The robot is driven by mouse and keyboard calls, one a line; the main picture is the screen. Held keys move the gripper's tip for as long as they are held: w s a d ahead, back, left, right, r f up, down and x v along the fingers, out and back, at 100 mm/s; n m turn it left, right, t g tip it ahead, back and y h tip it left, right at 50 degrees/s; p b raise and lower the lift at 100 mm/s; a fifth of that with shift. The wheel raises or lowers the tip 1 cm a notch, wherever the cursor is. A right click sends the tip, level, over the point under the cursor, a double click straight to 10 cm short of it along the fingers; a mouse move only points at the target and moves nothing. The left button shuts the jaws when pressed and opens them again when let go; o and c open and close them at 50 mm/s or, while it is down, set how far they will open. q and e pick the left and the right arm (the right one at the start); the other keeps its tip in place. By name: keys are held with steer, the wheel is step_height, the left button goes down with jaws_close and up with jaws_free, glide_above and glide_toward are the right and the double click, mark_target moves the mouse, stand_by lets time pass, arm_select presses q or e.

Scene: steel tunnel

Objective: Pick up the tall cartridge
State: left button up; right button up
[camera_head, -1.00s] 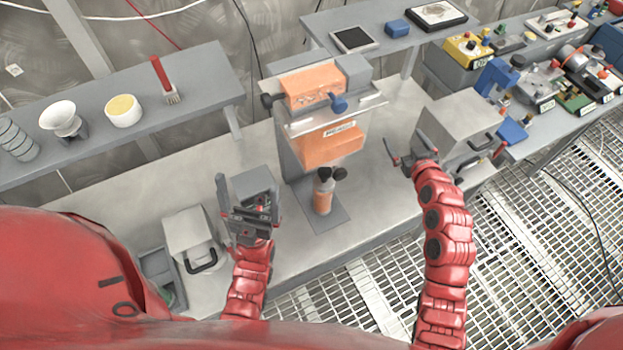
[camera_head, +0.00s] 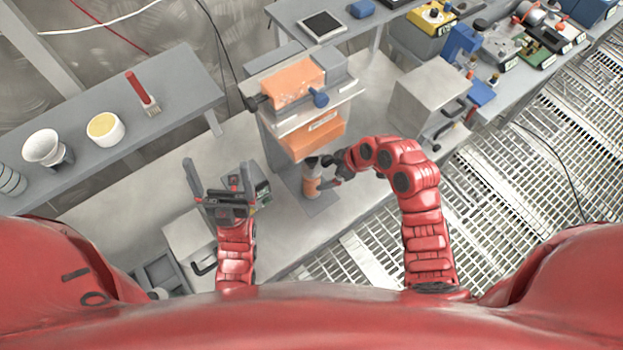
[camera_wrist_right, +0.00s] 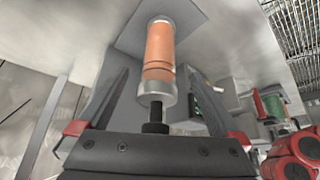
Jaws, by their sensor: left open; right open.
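The cartridge (camera_head: 311,184) is an orange cylinder with grey end bands. It stands upright on a flat grey plate (camera_head: 326,202) in front of the orange and grey press. In the right wrist view the cartridge (camera_wrist_right: 160,52) lies along the gap between my right gripper's fingers (camera_wrist_right: 158,82), with its black tip toward the palm. My right gripper (camera_head: 333,168) is open at the cartridge's upper end. No contact is clear, and the arm partly hides the fingers. My left gripper (camera_head: 217,170) is open and empty, left of the cartridge above the bench.
The press (camera_head: 300,95) stands close behind the cartridge. A grey box (camera_head: 428,90) is on the right of the bench, and another grey box (camera_head: 188,235) is on the left. A shelf with a white cup (camera_head: 106,128) and a brush (camera_head: 143,95) runs along the left.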

steer(key=b+x, duration=0.2)
steer(key=x, duration=0.5)
steer(key=shift+a+f+b, duration=0.2)
steer(key=shift+f+b, duration=0.15)
steer(key=shift+w+a+f, duration=0.2)
steer(key=shift+a+f, duration=0.05)
steer(key=shift+d, duration=0.1)
steer(key=shift+c, duration=1.3)
jaws_close()
